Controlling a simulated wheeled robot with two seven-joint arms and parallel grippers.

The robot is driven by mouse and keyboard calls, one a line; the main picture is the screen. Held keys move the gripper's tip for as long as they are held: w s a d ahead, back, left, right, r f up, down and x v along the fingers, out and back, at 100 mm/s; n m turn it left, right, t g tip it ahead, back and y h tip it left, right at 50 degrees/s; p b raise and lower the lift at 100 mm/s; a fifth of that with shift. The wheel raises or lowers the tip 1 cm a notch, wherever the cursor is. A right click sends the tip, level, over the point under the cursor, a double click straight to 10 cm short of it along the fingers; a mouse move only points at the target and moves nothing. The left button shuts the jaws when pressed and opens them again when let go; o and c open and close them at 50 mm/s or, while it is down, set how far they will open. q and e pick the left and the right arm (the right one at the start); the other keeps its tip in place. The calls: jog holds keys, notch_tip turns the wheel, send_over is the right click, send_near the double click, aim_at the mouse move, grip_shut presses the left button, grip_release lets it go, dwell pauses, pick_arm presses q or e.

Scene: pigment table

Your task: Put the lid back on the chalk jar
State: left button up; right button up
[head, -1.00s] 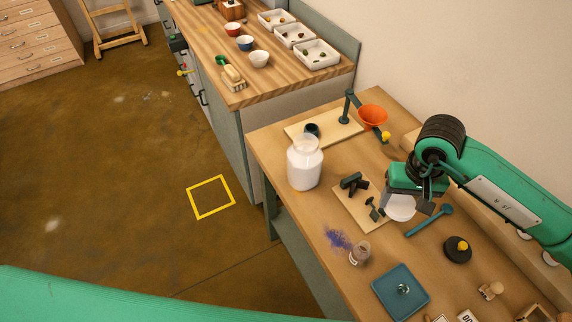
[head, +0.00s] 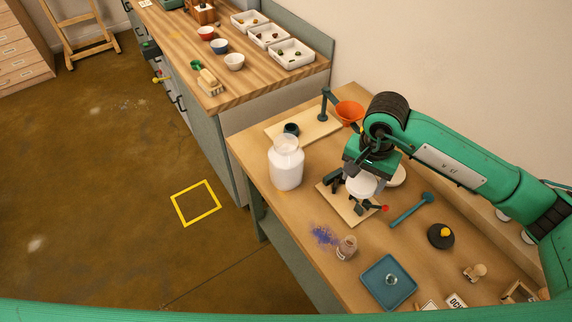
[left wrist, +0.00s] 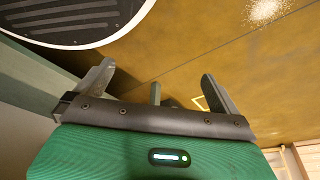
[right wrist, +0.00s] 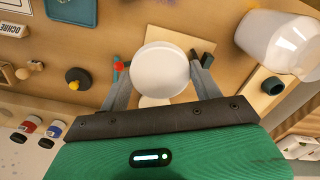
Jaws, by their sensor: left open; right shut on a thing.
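The chalk jar (head: 286,170) is a white, wide jar with a clear neck and an open top. It stands upright near the left edge of the lower table, and it also shows in the right wrist view (right wrist: 280,42). My right gripper (head: 358,192) is shut on the round white lid (right wrist: 160,69), which it holds above a wooden board, to the right of the jar and apart from it. The lid also shows in the head view (head: 361,185). My left gripper (left wrist: 160,90) is open and empty over the floor, away from the table.
An orange funnel (head: 349,112) on a stand and a dark small cup (head: 291,130) stand behind the jar. A small bottle (head: 347,247), spilled blue powder (head: 323,235) and a blue tray (head: 388,283) are in front. A teal tool (head: 412,210) lies right.

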aim_at(294, 147)
pick_arm(q)
jog(key=w+d+r+m+t+h+p, duration=0.15)
jog(key=w+d+r, duration=0.25)
jog(key=w+r, duration=0.55)
jog(key=w+d+r+t+h, duration=0.1)
jog(key=w+d+r+t, duration=0.25)
jog(key=w+r, duration=0.65)
jog(key=w+d+r+t+h, duration=0.1)
jog(key=w+d+r+t, duration=0.1)
jog(key=r, duration=0.8)
jog(key=w+d+r+m+t+h+p, duration=0.1)
jog(key=w+d+r, duration=0.4)
jog(key=r, duration=0.5)
jog(key=w+d+r+t+h+p, duration=0.1)
jog(key=w+d+r+t+h, duration=0.2)
jog(key=w+r, duration=0.3)
notch_tip(294, 147, up, 4)
jog(key=shift+d+f+t, duration=0.1)
jog(key=shift+d+t, duration=0.25)
jog(key=shift+t, duration=0.35)
pick_arm(e)
jog(key=w+a+r+m, duration=0.3)
jog(key=w+a+m, duration=0.4)
jog(key=m, duration=0.9)
jog(key=w+a+r+m, duration=0.4)
jog(key=w+a+m, duration=0.3)
jog(key=m, duration=0.8)
jog(key=a, duration=0.3)
jog(key=shift+a+m, duration=0.4)
